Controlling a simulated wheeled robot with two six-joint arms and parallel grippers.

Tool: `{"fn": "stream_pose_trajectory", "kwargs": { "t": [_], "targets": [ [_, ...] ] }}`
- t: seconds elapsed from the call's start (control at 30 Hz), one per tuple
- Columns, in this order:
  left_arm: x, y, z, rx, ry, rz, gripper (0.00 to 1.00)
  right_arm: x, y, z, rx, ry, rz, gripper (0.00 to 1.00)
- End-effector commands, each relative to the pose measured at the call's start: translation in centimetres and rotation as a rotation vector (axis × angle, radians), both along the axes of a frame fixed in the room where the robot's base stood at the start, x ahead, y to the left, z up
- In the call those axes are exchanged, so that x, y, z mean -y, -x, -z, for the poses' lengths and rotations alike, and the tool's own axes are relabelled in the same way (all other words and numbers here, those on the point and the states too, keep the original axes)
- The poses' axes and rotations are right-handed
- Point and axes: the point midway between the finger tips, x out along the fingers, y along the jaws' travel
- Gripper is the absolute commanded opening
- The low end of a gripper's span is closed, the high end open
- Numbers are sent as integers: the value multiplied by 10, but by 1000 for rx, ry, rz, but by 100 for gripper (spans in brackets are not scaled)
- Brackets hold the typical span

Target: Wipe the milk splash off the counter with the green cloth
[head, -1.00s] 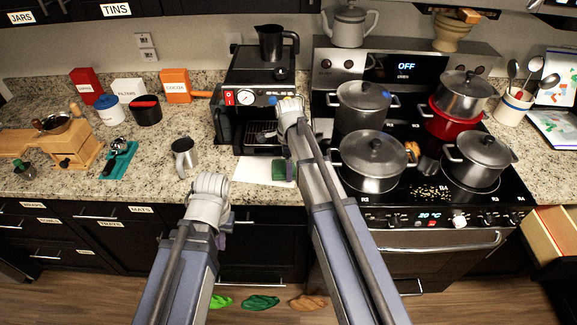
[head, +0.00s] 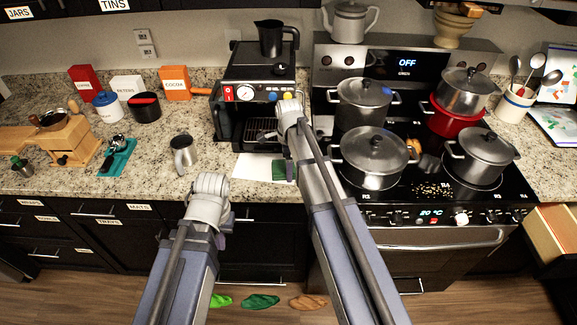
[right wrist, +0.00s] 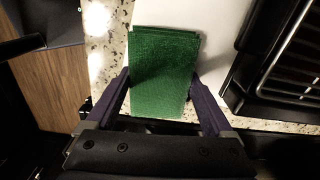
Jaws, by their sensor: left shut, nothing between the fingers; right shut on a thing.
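The green cloth (right wrist: 165,75) is between the fingers of my right gripper (right wrist: 160,95), which is shut on it. In the head view the cloth (head: 279,170) shows just left of my right arm, low over the counter's front part. The white milk splash (head: 252,166) is a pale flat patch in front of the coffee machine. It also shows in the right wrist view (right wrist: 212,35), and the cloth overlaps its left part there. Whether the cloth touches the counter is unclear. My left gripper (head: 227,229) is shut and empty in front of the drawers, mostly hidden by its wrist.
The coffee machine (head: 256,100) stands behind the splash, with its drip grate (right wrist: 292,60) close to the cloth. A steel mug (head: 182,154) stands left of the splash. The stove (head: 420,207) with several pots is to the right. Speckled counter (head: 150,180) is free at the front left.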

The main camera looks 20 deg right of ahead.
Motion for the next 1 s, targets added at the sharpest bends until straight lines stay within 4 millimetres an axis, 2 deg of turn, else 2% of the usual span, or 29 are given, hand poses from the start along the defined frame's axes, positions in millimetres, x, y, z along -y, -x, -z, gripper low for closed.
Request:
{"fn": "stream_pose_trajectory", "kwargs": {
  "t": [0.5,1.0],
  "targets": [
    [0,0,-2,0,0,0,0,-10,37,-2,0,0,0,42],
    [0,0,1,0,0,0,0,-10,35,1,0,0,0,42]
  ]
}}
